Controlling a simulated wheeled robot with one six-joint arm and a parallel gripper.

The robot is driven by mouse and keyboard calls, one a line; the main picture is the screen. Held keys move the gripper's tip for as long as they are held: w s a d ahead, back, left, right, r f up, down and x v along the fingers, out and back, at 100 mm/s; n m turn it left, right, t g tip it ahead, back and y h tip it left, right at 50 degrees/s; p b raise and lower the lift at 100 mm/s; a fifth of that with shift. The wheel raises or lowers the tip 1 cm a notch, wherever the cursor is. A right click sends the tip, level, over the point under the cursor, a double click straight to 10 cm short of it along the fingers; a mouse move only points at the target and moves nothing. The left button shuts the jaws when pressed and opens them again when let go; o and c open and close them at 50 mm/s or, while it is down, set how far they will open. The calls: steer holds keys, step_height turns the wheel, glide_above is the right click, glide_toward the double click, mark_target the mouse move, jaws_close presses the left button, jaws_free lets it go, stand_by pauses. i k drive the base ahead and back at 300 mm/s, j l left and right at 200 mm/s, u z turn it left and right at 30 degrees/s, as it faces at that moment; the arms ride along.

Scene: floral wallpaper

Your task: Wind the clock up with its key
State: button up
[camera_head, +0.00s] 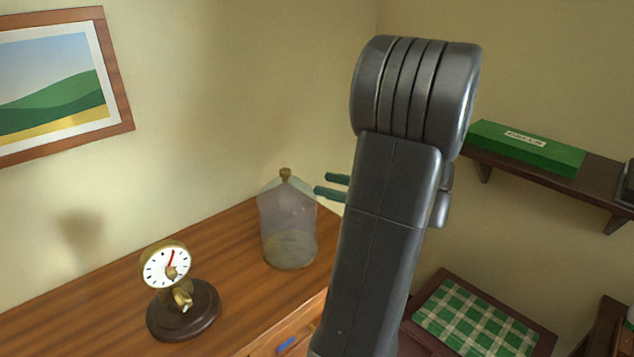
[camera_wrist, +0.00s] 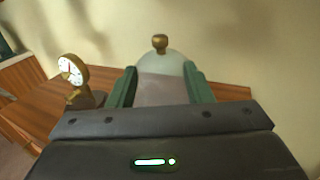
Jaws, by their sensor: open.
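The clock (camera_head: 165,267) has a white dial with a red hand and stands on a round dark base on the dresser. Brass parts show at its dial centre and below; I cannot tell whether one is the key. A clear dome (camera_head: 288,225) with a brass knob (camera_head: 285,174) stands on the dresser to the clock's right, apart from it. My gripper (camera_head: 322,186) is open, its green fingers pointing left near the dome's upper right side. In the wrist view the dome (camera_wrist: 160,88) appears between the fingers, its knob above them, with the clock (camera_wrist: 72,72) to the left.
The wooden dresser top (camera_head: 100,300) is clear left of the clock. A wall shelf (camera_head: 540,178) at right holds a green box (camera_head: 525,147). A green checked cloth (camera_head: 475,318) lies lower right. A framed picture (camera_head: 55,80) hangs on the left wall.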

mark_target(184, 300)
steer(key=u, duration=1.45)
steer(key=k, duration=0.45)
steer(key=j+z, duration=0.4)
steer(key=j, duration=0.15)
steer(key=j+z, duration=0.35)
steer(key=j, duration=0.25)
steer(key=k+j+z, duration=0.2)
steer(key=j+z, duration=0.2)
steer(key=j, duration=0.1)
